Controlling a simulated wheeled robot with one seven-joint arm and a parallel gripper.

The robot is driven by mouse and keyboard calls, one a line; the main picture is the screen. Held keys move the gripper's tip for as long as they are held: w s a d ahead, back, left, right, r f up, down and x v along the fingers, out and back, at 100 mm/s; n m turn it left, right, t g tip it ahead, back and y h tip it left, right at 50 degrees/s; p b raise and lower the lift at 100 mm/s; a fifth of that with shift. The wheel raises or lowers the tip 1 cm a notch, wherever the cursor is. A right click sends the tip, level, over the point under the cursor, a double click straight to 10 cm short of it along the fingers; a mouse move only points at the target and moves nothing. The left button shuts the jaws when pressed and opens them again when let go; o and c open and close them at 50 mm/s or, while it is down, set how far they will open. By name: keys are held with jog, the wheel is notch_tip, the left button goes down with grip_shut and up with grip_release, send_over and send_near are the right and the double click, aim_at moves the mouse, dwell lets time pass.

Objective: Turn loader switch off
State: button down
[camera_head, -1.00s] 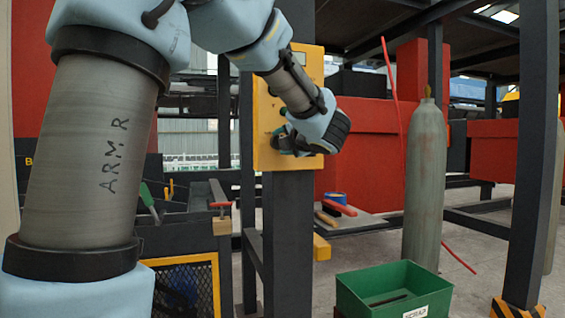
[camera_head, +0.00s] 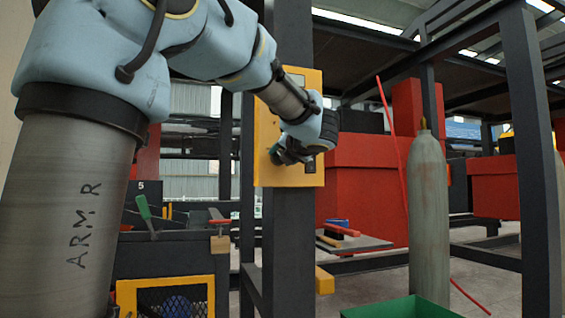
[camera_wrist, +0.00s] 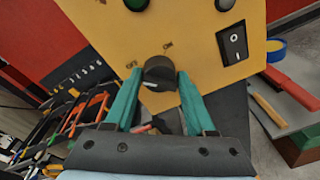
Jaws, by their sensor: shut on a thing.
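The yellow control panel (camera_head: 304,178) is mounted on a dark post and also fills the top of the wrist view (camera_wrist: 200,62). A round black knob (camera_wrist: 158,68) sticks out near the panel's lower edge, with two small tags above it. In the head view my gripper (camera_head: 277,154) is at the panel's lower left, and my wrist hides part of the panel.
A grey gas cylinder (camera_head: 428,210) and a green bin (camera_head: 402,309) stand to the right. A tool cart (camera_head: 165,255) is at left.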

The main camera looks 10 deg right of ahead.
jog(key=shift+a+r, duration=0.1)
jog(key=shift+r, duration=0.05)
jog(key=c, duration=0.5)
grip_release()
jog(key=shift+c, duration=0.2)
jog(key=shift+o, duration=1.3)
jog(key=s+d+r, duration=0.1)
jog(key=s, duration=0.9)
jog(key=shift+s+d, duration=0.2)
jog(key=shift+s, duration=0.15)
